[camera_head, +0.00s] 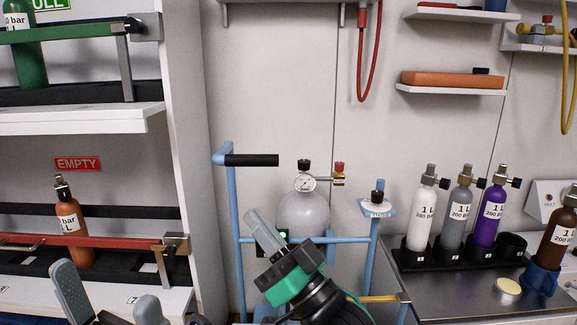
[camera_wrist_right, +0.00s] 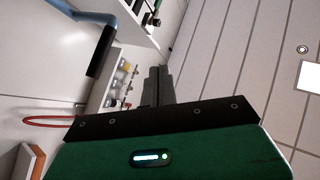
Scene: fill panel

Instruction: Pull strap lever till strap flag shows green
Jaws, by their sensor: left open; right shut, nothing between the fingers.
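A grey rounded cylinder (camera_head: 303,213) with a gauge (camera_head: 305,183) stands in the blue trolley frame (camera_head: 233,200). A small green-lit spot (camera_head: 284,234) on a dark part shows at the cylinder's front, just right of my right fingers; it looks like the strap flag showing green. I cannot make out the strap lever; my right gripper covers that area. My right gripper (camera_head: 250,216) is shut and empty in front of the cylinder; its fingers also show together in the right wrist view (camera_wrist_right: 158,84). My left gripper (camera_head: 108,286) is open and empty at the bottom left.
The trolley's black handle grip (camera_head: 252,160) juts out at upper left of the cylinder. A shelf rack (camera_head: 80,120) with a red EMPTY sign (camera_head: 77,163) stands left. Several small bottles stand in a black holder (camera_head: 450,260) on the counter at right.

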